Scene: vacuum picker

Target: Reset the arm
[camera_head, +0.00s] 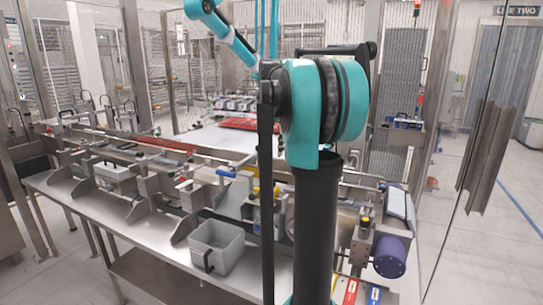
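My arm (325,100) stands large in the foreground, right of the middle. A teal joint with a dark ring sits above a thick black link, and a thin dark upright bar runs down along its left side. My gripper is not visible in this view. My arm hides part of the machine behind it. Another teal and white jointed arm (235,45) shows at the top, above the line; I cannot tell where its end is.
A steel conveyor bench (150,225) with rails and brackets runs across the front. A grey bin (216,247) sits on it. A purple round motor (390,256) sticks out at the right. Glass panels and posts enclose the line. Open floor (500,250) shows at right.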

